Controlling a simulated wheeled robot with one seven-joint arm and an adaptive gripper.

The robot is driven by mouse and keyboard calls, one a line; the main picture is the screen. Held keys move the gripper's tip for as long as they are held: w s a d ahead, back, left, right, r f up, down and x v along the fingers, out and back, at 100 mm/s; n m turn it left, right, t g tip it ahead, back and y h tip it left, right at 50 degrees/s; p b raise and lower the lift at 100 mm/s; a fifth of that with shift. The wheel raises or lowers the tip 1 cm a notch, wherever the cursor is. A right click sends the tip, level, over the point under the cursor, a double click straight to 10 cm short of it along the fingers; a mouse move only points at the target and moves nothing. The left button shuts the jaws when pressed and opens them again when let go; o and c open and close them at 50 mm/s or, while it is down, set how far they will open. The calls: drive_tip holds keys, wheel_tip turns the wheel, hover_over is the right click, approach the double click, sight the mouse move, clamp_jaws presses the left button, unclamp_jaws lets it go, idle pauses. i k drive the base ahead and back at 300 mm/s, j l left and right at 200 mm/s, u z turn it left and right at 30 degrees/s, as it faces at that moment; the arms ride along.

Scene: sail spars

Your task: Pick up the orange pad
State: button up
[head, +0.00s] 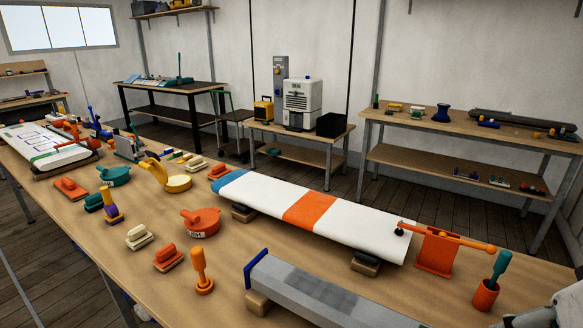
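Several orange pad-like blocks with raised grips lie on the long wooden workbench (118,262). One orange pad (168,260) is at the front, between a cream pad (139,237) and an upright orange-handled tool (201,274). Another orange pad (70,188) lies at the left, near the bench's front edge. A third, smaller orange one (218,172) is behind, by the blue end of the long white board (370,222). The picture does not show which one is meant. My gripper is not in view; grey parts at the bottom right corner may belong to my arm.
A round orange lidded container (201,223) stands just behind the front orange pad. A grey spar (325,290) on blocks lies to its right. An orange cup (485,295) with a teal-handled tool stands at the right. Bare bench lies in front of the pads.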

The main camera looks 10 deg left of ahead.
sight(220, 170)
drive_tip(key=u, duration=1.05)
